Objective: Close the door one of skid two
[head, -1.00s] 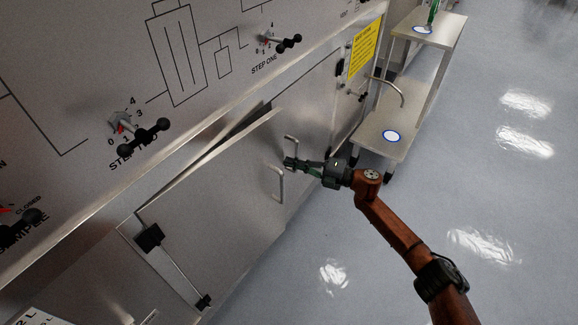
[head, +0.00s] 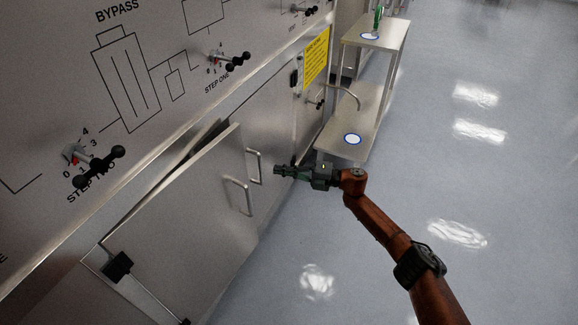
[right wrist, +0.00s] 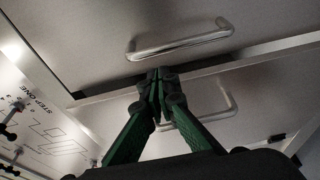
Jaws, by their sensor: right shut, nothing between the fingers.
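A grey metal cabinet door (head: 185,215) stands ajar in the head view, with black hinges at its left edge and a gap along its top. Its bar handle (head: 246,197) is near its free edge. The neighbouring door (head: 275,115) looks shut and has its own bar handle (head: 259,168). My right gripper (head: 277,170) is shut and empty, just right of the handles. In the right wrist view its fingertips (right wrist: 158,82) are together, between one handle (right wrist: 180,42) and another (right wrist: 210,112). Contact cannot be told. My left gripper is not in view.
The panel above the doors carries black-knobbed valve handles, including STEP TWO (head: 95,163) and STEP ONE (head: 228,58). A two-level metal stand (head: 340,148) stands beyond the cabinet. The shiny floor (head: 500,200) to the right is clear.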

